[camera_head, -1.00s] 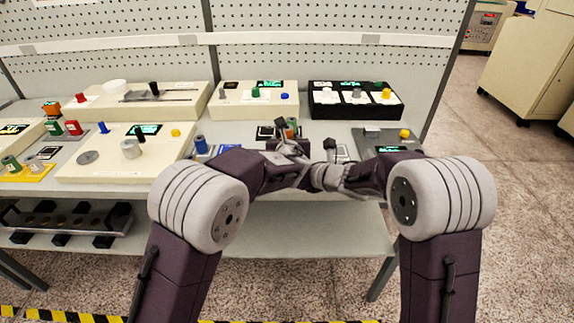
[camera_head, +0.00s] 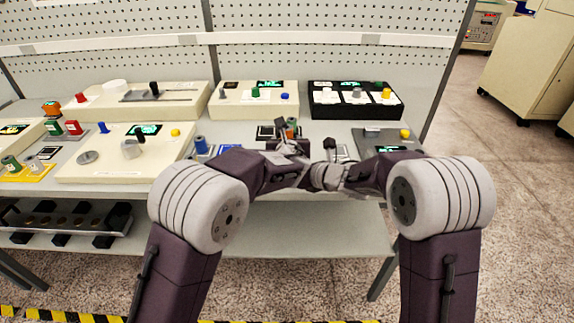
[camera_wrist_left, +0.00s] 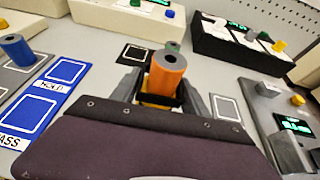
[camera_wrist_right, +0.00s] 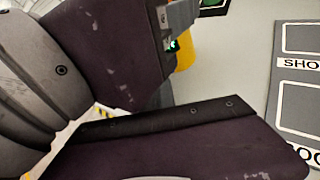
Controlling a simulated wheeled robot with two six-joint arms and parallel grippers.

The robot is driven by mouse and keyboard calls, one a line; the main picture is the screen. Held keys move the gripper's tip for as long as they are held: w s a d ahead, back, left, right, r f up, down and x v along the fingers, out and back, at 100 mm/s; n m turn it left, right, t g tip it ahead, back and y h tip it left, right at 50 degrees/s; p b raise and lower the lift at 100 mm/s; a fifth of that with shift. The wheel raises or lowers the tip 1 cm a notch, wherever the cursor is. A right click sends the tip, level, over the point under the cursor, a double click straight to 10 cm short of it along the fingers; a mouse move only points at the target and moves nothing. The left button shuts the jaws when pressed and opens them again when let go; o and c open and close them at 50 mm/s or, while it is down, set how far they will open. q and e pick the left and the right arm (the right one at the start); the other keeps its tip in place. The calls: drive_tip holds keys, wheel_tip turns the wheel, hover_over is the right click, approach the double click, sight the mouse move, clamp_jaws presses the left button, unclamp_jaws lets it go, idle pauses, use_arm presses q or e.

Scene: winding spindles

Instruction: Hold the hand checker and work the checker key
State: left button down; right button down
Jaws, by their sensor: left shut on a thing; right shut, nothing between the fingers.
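My left gripper (camera_head: 288,146) is shut on the hand checker, whose black frame, yellow part and small green-lit display (camera_wrist_right: 173,45) show in the right wrist view. In the left wrist view an orange cylinder with a grey core (camera_wrist_left: 168,74) stands up between the left fingers, above a yellow and black part. My right gripper (camera_wrist_right: 163,95) is shut and empty, close beside the held checker; its fingertips are mostly hidden behind its palm. I cannot tell whether it touches the checker key, which I cannot make out clearly.
A blue pad (camera_wrist_left: 45,95) with white-outlined squares lies left of the left gripper. A cream box (camera_head: 255,98) and a black box with knobs (camera_head: 355,112) stand behind. A grey unit with a yellow knob (camera_head: 385,140) is at the right. Cream panels (camera_head: 75,165) fill the left.

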use_arm(q)
drive_tip(key=shift+f, duration=0.1)
use_arm(e)
drive_tip(key=shift+s, duration=0.65)
drive_tip(key=s, duration=0.5)
drive_tip(key=shift+d, duration=0.1)
idle(0.3)
use_arm(q)
drive_tip(key=shift+c, duration=2.3)
unclamp_jaws()
drive_tip(key=shift+s, duration=0.1)
